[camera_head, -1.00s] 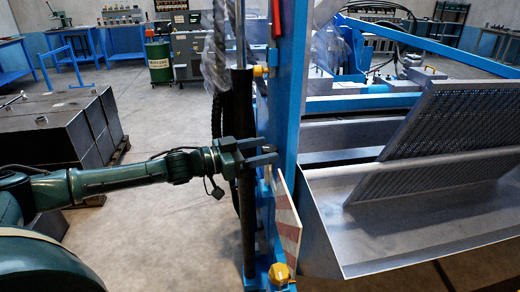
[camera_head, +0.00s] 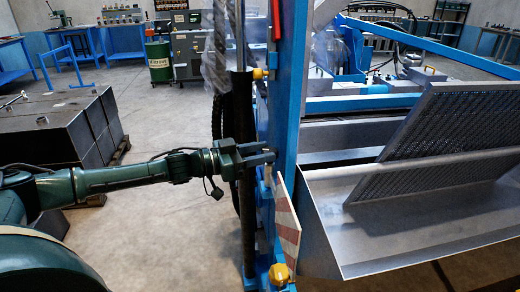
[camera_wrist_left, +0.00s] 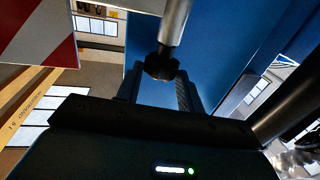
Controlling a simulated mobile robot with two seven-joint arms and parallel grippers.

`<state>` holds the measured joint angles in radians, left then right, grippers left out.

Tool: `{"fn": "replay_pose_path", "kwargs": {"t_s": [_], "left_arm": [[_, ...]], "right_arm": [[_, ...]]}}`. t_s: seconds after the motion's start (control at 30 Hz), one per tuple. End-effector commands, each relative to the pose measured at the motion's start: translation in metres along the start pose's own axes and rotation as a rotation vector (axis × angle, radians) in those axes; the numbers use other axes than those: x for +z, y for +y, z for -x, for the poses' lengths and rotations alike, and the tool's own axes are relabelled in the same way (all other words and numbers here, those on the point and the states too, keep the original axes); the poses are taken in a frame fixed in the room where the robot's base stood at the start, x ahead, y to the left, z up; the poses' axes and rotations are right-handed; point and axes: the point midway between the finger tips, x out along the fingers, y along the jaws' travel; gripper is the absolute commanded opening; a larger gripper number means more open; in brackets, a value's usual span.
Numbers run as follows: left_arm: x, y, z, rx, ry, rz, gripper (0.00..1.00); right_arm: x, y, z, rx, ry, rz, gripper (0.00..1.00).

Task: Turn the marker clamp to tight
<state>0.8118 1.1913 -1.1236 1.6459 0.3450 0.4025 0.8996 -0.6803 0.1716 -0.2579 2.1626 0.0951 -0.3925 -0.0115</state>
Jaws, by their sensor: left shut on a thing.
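The marker is a red-and-white striped board (camera_head: 287,222) standing tilted beside the blue post; it also shows at the upper left of the left wrist view (camera_wrist_left: 38,32). The clamp's dark knob (camera_wrist_left: 160,66) sits at the end of a silver rod in the left wrist view. My left gripper (camera_head: 268,157) reaches in from the left at the blue post, just above the board. Its fingers (camera_wrist_left: 158,90) lie on either side of the knob and are shut on it. The knob is mostly hidden in the head view. My right gripper is not in view.
A dark upright cylinder (camera_head: 246,215) stands close by my left gripper. The blue post (camera_head: 285,110) rises beside it. Yellow knobs (camera_head: 279,273) are above and below. A metal trough (camera_head: 400,225) with a perforated screen (camera_head: 440,130) fills the right.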

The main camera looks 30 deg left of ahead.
Motion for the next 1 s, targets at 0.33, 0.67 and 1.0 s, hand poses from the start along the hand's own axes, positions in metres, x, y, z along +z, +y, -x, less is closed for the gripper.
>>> {"fn": "replay_pose_path", "kwargs": {"t_s": [0.33, 0.67, 1.0], "left_arm": [[-0.002, -0.008, -0.002, 0.229, -0.003, -0.002, 0.15], [0.009, -0.015, -0.006, 0.540, 0.000, -0.002, 0.15], [0.006, -0.018, -0.009, 0.753, 0.001, -0.001, 0.15]], "right_arm": [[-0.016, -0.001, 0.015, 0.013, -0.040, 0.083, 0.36], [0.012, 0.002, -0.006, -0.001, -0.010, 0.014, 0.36], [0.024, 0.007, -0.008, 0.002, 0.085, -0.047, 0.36]]}}
